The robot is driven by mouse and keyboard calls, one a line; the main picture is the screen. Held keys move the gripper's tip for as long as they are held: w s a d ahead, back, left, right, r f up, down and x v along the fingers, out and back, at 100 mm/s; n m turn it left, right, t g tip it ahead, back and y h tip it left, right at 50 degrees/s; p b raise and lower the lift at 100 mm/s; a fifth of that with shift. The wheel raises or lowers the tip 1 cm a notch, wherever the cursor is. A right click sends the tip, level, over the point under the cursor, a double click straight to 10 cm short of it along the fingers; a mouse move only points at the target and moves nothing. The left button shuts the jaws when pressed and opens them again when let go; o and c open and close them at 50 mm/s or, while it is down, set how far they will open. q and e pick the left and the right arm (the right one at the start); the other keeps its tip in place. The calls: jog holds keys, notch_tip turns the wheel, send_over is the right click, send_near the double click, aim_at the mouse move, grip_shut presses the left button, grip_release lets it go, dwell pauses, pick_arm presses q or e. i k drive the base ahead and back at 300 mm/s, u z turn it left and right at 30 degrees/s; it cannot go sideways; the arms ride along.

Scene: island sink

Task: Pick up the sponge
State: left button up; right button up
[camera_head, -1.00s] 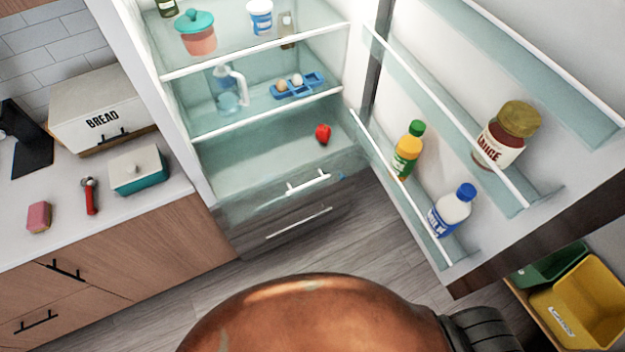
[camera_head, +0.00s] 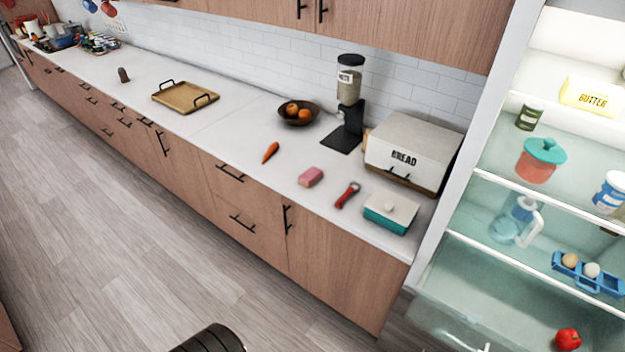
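A pink sponge (camera_head: 310,177) with a paler lower side lies on the white counter, near its front edge. It sits between a carrot on its left and a red-handled tool on its right, apart from both. Neither of my grippers shows in the head view. Only a dark rounded part of mine shows at the bottom edge.
On the counter are a carrot (camera_head: 270,152), red-handled tool (camera_head: 348,195), teal butter dish (camera_head: 390,211), bread box (camera_head: 412,152), grinder (camera_head: 349,90), fruit bowl (camera_head: 299,113) and wooden tray (camera_head: 185,97). The open fridge (camera_head: 480,265) stands at right. The floor (camera_head: 130,230) is clear.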

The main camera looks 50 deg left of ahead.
aim_at(310, 177)
jog(key=u, duration=2.75)
jog(key=i, duration=1.65)
jog(key=z, duration=0.05)
